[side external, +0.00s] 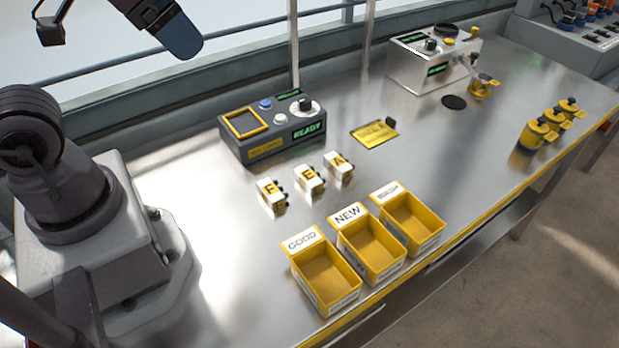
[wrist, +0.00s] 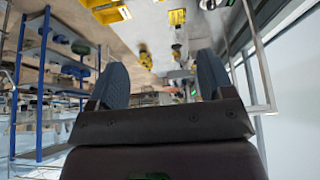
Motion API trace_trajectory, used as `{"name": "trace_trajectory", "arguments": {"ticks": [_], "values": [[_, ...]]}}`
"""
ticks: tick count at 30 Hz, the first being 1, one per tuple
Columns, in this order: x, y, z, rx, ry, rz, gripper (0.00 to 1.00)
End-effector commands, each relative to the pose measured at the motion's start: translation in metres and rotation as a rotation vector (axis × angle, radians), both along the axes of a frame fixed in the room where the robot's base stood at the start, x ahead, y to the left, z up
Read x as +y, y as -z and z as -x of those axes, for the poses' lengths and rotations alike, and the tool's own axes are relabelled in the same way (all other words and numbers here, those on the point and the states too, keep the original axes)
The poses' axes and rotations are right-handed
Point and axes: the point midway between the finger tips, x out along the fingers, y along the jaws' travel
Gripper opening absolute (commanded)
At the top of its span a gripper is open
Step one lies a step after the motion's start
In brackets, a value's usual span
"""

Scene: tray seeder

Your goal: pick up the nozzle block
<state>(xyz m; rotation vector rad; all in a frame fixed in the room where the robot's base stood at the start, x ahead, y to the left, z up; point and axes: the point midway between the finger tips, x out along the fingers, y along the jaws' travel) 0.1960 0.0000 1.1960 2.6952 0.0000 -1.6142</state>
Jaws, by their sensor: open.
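Three small white-and-yellow blocks with black knobs stand in a row on the metal bench in the side view: a left block (side external: 271,193), a middle block (side external: 309,179) and a right block (side external: 338,166). They look alike, and I cannot tell which is the nozzle block. My gripper (wrist: 162,60) is open in the wrist view, its two blue-grey fingers wide apart with nothing held between them. In the side view, parts of my arm's end show at the top left edge, raised above the bench and well away from the blocks.
Yellow bins marked GOOD (side external: 326,279) and NEW (side external: 371,250), plus a third bin (side external: 412,222), stand in front of the blocks. A grey control box (side external: 272,128) reading READY stands behind. A yellow plate (side external: 375,134), white machine (side external: 432,62) and yellow pots (side external: 538,134) are farther right.

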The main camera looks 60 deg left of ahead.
Motion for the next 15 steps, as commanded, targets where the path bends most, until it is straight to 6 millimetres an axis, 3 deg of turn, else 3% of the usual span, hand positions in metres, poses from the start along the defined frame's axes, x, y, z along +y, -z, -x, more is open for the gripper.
{"name": "trace_trajectory", "arguments": {"ticks": [4, 8, 15], "values": [[-0.001, 0.003, -0.001, 0.013, 0.007, 0.000, 0.74], [-0.004, 0.019, -0.007, 0.104, 0.019, 0.004, 0.74], [-0.011, 0.063, -0.051, 0.337, -0.059, 0.066, 0.74]]}}
